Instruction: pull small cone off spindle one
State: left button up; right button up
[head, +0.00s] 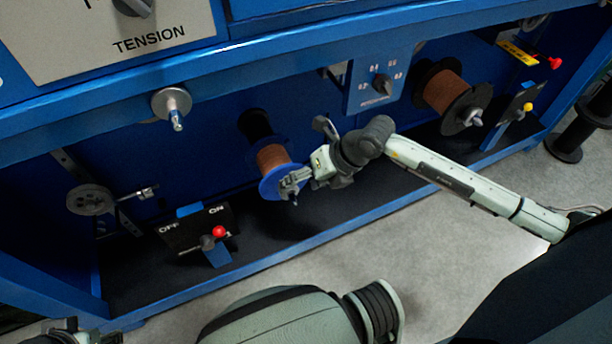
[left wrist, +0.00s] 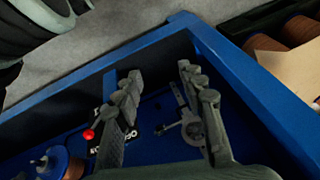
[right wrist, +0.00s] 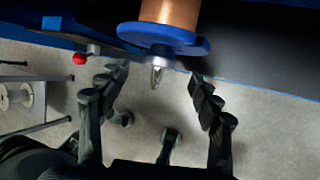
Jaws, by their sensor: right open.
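The small cone (right wrist: 158,68) is a silvery metal tip on the spindle end, in front of the blue flange (right wrist: 165,38) of a copper-wound spool (right wrist: 170,11). In the head view this spool (head: 272,160) is in the middle of the blue machine, and the gripper largely covers its cone. My right gripper (head: 292,183) is at the cone, its open fingers on either side of it in the right wrist view, with gaps on both sides. My left gripper (left wrist: 160,76) is open and empty in its wrist view, away from the cone.
A switch box with a red knob (head: 218,231) stands left of the spool. A second copper spool (head: 452,93) is to the right. A metal spindle (head: 172,105) and a grey pulley (head: 90,199) are at the left. The blue front rail (head: 330,222) runs below.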

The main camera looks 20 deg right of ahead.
aim_at(291, 191)
jog(key=shift+x, duration=2.25)
pick_arm(q)
jog(key=w+d, duration=0.1)
jog(key=w+t, duration=0.1)
jog(key=shift+w+d+r+h, duration=0.2)
jog(key=shift+w+d+h, duration=0.1)
jog(key=shift+d, duration=0.05)
pick_arm(e)
jog(key=shift+r, duration=0.1)
jog(key=c, duration=1.3)
pick_arm(q)
jog(key=shift+r+p, duration=0.8)
jog(key=shift+r, duration=0.15)
pick_arm(e)
jog(key=shift+s, duration=1.75)
pick_arm(q)
jog(key=shift+r, duration=0.2)
jog(key=shift+r+p, duration=1.05)
jog(key=shift+p, duration=0.15)
pick_arm(e)
jog(key=shift+s+d, duration=0.15)
jog(key=shift+s, duration=1.6)
